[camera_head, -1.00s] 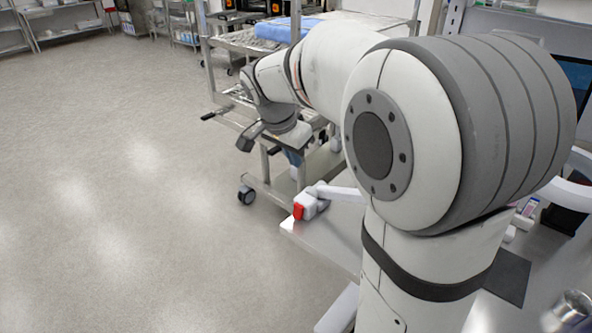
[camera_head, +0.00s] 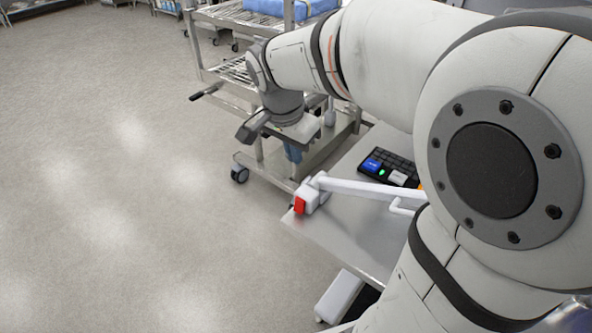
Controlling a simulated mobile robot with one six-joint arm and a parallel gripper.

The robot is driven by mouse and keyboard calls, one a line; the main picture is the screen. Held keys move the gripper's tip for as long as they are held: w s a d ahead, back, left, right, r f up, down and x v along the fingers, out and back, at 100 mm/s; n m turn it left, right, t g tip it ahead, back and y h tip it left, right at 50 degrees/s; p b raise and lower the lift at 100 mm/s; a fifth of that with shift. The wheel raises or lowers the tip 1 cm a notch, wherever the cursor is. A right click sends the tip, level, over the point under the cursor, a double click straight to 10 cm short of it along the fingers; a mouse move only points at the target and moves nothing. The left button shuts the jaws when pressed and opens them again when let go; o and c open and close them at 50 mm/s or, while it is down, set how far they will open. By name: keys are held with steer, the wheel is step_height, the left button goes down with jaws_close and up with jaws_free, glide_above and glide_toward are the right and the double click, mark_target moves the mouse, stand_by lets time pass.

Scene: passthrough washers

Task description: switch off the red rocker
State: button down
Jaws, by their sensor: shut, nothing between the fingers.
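The red rocker (camera_head: 299,206) is a small red block on the left face of a white housing (camera_head: 310,193), at the near left corner of a steel table. I cannot tell its switch position at this size. A white bar runs from the housing to the right. My gripper (camera_head: 293,153) points down beyond the rocker, above it in the picture, and is clearly apart from it. Its narrow bluish fingers are shut and empty, partly hidden under the wrist.
The steel table (camera_head: 345,228) carries a dark keypad (camera_head: 388,166) with blue, green and white parts. A wire-shelf trolley (camera_head: 228,68) on casters stands behind my gripper. My own arm hides much of the right side. Open floor (camera_head: 120,190) lies to the left.

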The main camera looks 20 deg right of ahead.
steer(key=p, duration=0.1)
glide_toward(301, 200)
steer(key=x, duration=0.5)
steer(key=shift+d+f, duration=0.2)
steer(key=shift+f, duration=0.6)
